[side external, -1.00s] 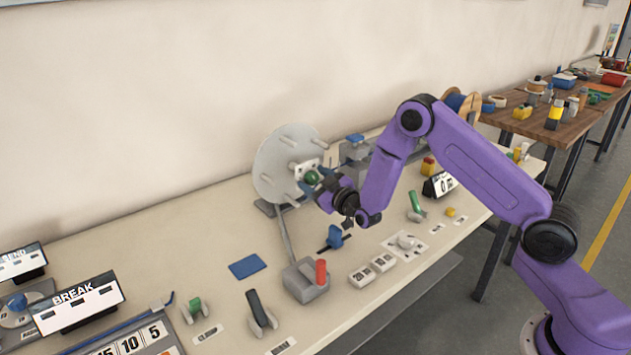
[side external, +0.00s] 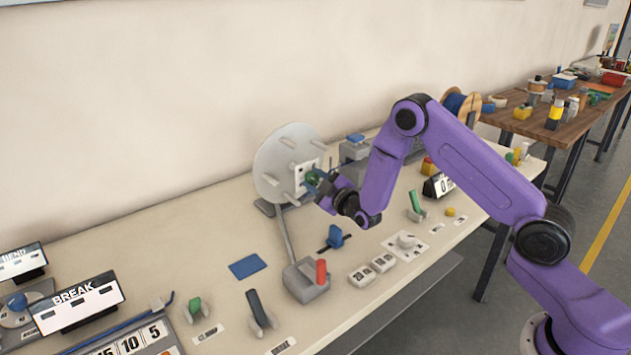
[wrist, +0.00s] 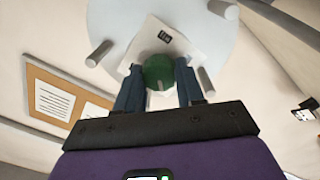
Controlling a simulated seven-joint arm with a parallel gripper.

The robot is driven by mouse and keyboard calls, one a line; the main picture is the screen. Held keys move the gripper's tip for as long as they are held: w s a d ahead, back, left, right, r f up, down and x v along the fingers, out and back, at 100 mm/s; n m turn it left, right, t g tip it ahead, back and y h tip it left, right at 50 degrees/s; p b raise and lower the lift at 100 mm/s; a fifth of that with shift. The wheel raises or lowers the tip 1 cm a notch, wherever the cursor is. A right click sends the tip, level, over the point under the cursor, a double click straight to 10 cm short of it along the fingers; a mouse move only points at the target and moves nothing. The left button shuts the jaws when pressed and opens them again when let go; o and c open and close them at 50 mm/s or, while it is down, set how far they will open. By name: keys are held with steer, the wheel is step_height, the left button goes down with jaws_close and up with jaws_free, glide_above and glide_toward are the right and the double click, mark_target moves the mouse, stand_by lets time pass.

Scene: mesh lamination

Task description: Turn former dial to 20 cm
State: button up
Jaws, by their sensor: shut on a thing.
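The former (side external: 271,152) is a large pale grey disc with several pegs, standing upright at the back of the bench. A white square plate (side external: 303,167) sits at its middle with a round green dial knob (side external: 312,177) in front. In the wrist view the green knob (wrist: 158,70) lies between the two blue fingers of my gripper (wrist: 158,80), which is shut on it. The white plate (wrist: 154,38) shows behind it, tilted, with a small dark marking too small to read. My gripper (side external: 317,180) partly hides the knob in the side view.
Two white numbered blocks (side external: 372,269) lie to the right. A blue flat pad (side external: 247,266) lies on clear bench to the left.

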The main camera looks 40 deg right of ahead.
steer(key=o, duration=1)
steer(key=shift+o, duration=0.2)
steer(key=s, duration=1.7)
steer(key=shift+s+a, duration=0.25)
steer(key=shift+f, duration=0.1)
